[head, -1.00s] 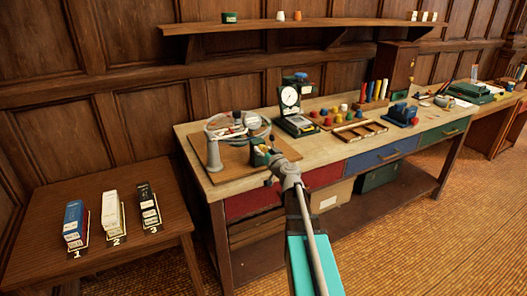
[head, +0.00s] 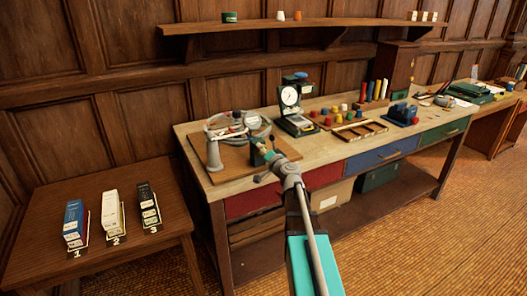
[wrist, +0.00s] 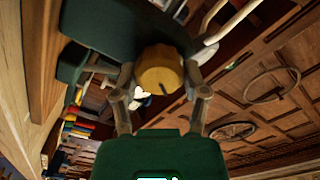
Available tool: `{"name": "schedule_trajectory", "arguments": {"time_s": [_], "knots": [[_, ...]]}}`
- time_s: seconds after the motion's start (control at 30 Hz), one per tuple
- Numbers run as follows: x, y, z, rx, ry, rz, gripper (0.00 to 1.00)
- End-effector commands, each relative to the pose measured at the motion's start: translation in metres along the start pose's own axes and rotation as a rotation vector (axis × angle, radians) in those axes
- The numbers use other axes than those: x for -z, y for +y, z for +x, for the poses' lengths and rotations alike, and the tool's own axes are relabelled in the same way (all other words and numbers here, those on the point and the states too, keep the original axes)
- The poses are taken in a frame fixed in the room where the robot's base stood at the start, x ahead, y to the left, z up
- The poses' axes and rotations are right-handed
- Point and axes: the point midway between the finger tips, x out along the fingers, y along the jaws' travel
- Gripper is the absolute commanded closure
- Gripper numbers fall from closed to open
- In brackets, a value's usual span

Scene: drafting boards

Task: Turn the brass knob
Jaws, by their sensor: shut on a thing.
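The brass knob (wrist: 160,70) is a short ridged cylinder in the middle of the wrist view, in front of a dark green body (wrist: 105,28). My gripper (wrist: 163,82) has one finger on each side of the knob and is shut on it. The knob cannot be made out there, hidden by my gripper and arm.
A dial gauge on a green stand (head: 291,105) is behind and right of my gripper. A grey post (head: 214,152) stands to its left on the board. Coloured pegs and trays fill the bench's right. A side table (head: 110,245) holds three numbered stacks.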

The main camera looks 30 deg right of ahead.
Motion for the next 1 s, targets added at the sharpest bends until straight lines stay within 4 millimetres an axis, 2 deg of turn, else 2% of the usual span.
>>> {"name": "schedule_trajectory", "arguments": {"time_s": [0.7, 1.0], "knots": [[-0.0015, 0.0022, 0.0004, 0.001, -0.002, 0.671, 0.9], [-0.0023, 0.0024, 0.0004, 0.001, -0.003, 0.862, 0.9]]}}
